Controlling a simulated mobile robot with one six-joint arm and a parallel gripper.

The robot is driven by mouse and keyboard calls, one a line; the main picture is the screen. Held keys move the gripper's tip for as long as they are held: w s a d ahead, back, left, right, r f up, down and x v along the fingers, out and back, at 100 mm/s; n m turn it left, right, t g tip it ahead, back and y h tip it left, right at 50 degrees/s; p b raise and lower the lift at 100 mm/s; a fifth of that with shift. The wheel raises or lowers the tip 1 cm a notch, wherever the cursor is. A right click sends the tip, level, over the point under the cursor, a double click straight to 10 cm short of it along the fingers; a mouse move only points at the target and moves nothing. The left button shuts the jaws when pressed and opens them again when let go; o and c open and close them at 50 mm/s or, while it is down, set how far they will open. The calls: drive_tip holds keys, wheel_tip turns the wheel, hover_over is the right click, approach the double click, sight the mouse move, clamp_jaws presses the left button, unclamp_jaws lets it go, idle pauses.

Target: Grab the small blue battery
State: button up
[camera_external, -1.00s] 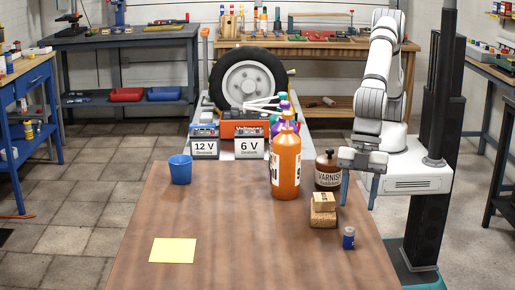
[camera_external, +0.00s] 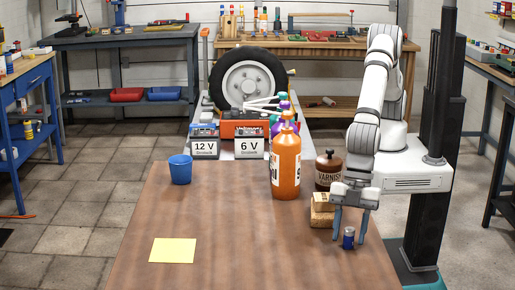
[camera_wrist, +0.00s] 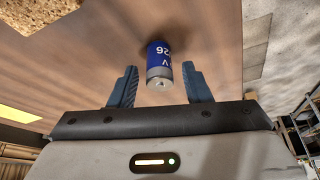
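The small blue battery (camera_external: 348,238) stands upright near the right edge of the brown table (camera_external: 220,225). It is blue with a grey end. In the wrist view the battery (camera_wrist: 159,64) shows between and a little beyond my two blue-grey fingers. My gripper (camera_external: 349,236) is open above and around the battery's place, fingers pointing down. In the wrist view my gripper (camera_wrist: 157,82) has a clear gap on both sides of the battery, the right gap looking smaller. Whether a finger touches it cannot be told.
A varnish bottle (camera_external: 327,170) and a large orange bottle (camera_external: 286,165) stand farther back. A blue cup (camera_external: 180,170) and a yellow sheet (camera_external: 173,250) are at the left. The table's middle is clear.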

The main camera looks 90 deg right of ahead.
clamp_jaws()
drive_tip(key=shift+r, duration=0.1)
